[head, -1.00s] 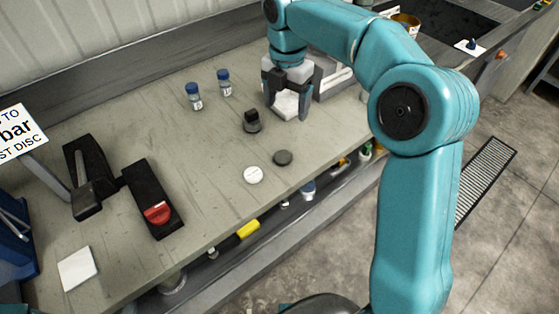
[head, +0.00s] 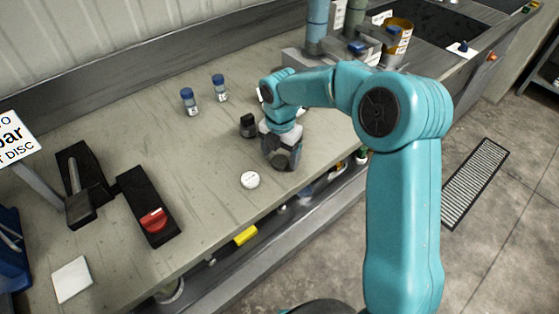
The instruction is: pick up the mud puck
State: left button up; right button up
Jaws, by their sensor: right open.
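The mud puck, seen earlier as a dark grey disc on the bench, cannot be made out now; my right gripper covers its spot. My right gripper (head: 282,162) is open and points down at the bench, right where the dark disc lay. Whether its fingers are around the puck or above it, I cannot tell. A white round disc (head: 250,180) lies on the bench just left of the gripper. My left gripper is not in view.
A small black object (head: 248,125) stands close behind the gripper. Two blue-capped vials (head: 189,101) stand farther back. A black device with a red knob (head: 153,219) and a white square (head: 72,280) are at left. The bench's front edge runs close by.

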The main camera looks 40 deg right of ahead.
jog(key=shift+f, duration=0.3)
jog(key=shift+s, duration=0.2)
jog(key=shift+w, duration=0.15)
jog(key=c, duration=1.1)
jog(key=shift+r, duration=0.15)
